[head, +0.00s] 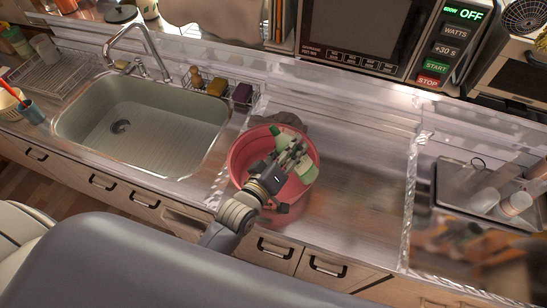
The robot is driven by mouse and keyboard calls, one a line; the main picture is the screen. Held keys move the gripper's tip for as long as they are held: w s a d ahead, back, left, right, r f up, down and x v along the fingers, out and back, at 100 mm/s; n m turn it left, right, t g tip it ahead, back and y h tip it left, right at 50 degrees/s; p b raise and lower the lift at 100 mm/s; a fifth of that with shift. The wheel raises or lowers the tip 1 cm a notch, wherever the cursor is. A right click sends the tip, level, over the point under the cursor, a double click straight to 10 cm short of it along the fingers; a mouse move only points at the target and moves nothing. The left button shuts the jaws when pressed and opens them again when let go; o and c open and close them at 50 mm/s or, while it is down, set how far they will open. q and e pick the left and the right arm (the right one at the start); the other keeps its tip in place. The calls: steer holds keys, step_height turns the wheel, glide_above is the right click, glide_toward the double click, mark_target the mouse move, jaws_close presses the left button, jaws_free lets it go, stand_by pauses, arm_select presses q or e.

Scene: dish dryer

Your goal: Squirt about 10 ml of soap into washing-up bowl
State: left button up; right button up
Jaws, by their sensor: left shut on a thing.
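A pink washing-up bowl (239,157) stands on the metal counter, right of the sink. My left gripper (297,156) is over the bowl and shut on a green and pale soap bottle (281,136). The bottle is tilted above the bowl, and the gripper's fingers hide its middle. My forearm covers the bowl's near side and much of its inside. I cannot see whether soap is coming out or lies in the bowl. My right gripper is not in view.
The empty sink (145,125) with a tap (140,50) is on the left. A wire rack (225,90) with sponges stands behind. The counter (365,190) right of the bowl is clear. A tray (460,185) with glassware lies far right, and a microwave (375,35) stands at the back.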

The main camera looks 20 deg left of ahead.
arm_select(q)
steer(key=shift+s+r, duration=0.1)
stand_by(0.5)
steer(key=shift+n, duration=0.3)
steer(key=shift+d, duration=0.15)
stand_by(0.5)
steer(key=shift+d+n+b, duration=0.1)
steer(key=shift+n+b, duration=0.2)
steer(key=shift+n, duration=0.1)
stand_by(0.4)
steer(key=shift+d+n+h+b, duration=0.1)
steer(key=shift+n+h+b, duration=0.2)
steer(key=shift+n, duration=0.1)
stand_by(0.9)
steer(key=shift+d+f+b, duration=0.1)
steer(key=shift+f+b, duration=0.35)
steer(key=shift+f, duration=0.05)
stand_by(0.4)
steer(key=shift+s+d+f+n+b, duration=0.1)
steer(key=shift+s+f+n+b, duration=0.05)
steer(key=shift+f+n+b, duration=0.55)
stand_by(0.9)
